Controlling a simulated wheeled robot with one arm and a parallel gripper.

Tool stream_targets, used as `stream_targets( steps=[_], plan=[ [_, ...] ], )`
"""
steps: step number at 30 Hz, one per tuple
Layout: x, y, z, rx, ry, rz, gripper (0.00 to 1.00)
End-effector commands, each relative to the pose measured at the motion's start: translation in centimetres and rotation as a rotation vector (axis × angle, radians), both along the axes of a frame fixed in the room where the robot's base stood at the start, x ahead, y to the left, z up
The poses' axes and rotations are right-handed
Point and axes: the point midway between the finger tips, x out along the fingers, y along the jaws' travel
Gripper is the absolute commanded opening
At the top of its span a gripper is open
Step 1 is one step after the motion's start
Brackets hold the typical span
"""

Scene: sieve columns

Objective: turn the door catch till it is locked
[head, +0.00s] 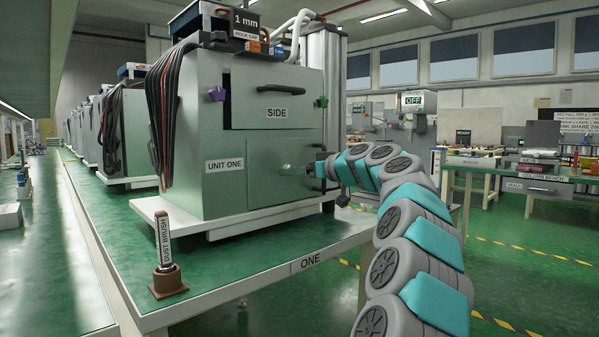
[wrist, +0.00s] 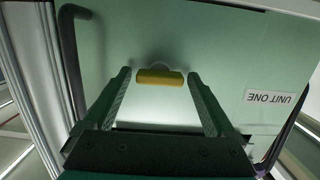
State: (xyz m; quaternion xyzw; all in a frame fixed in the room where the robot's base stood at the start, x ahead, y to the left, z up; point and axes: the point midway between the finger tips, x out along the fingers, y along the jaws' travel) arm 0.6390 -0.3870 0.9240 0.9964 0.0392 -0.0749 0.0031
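The door catch (wrist: 160,77) is a short yellow bar on a round mount, fixed to the pale green door of the cabinet (wrist: 225,55). In the wrist view the bar lies level across the picture. My gripper (wrist: 160,88) is open, one finger to each side of the bar's ends, with gaps between; it does not hold the catch. In the head view my gripper (head: 290,170) is at the lower front of the cabinet (head: 250,145) marked UNIT ONE and hides the catch there. How far the fingertips are from the door is hard to tell.
A black bar handle (wrist: 72,50) stands at the left in the wrist view. The cabinet has a SIDE panel (head: 275,100) and a purple knob (head: 217,94). A dust brush (head: 164,240) stands in a brown holder on the green bench (head: 220,270). The front of the bench is mostly clear.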

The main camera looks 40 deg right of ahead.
Motion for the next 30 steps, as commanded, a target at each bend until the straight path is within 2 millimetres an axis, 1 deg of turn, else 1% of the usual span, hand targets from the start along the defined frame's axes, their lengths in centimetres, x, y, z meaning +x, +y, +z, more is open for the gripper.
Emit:
stream_targets(
  steps=[1, 2, 11, 14, 17, 21, 24, 27, 30],
  plan=[
    [0.0, 0.0, 0.0, 0.0, 0.0, 0.0, 0.97],
    [0.0, 0.0, 0.0, 0.0, 0.0, 0.0, 1.0],
    [-0.3, 0.0, 0.1, 0.0, -0.001, 0.0, 1.0],
    [-1.2, -0.1, 0.2, 0.0, -0.001, -0.001, 1.0],
    [-2.5, -0.2, 0.4, 0.001, -0.001, 0.001, 1.0],
    [-4.8, -0.3, 0.8, 0.0, -0.003, 0.0, 1.0],
    [-6.1, -0.5, 1.0, 0.001, -0.003, -0.001, 1.0],
    [-7.0, -0.6, 1.0, 0.001, -0.001, -0.002, 1.0],
    [-7.5, -0.6, 1.2, 0.0, -0.001, -0.001, 1.0]
  ],
)
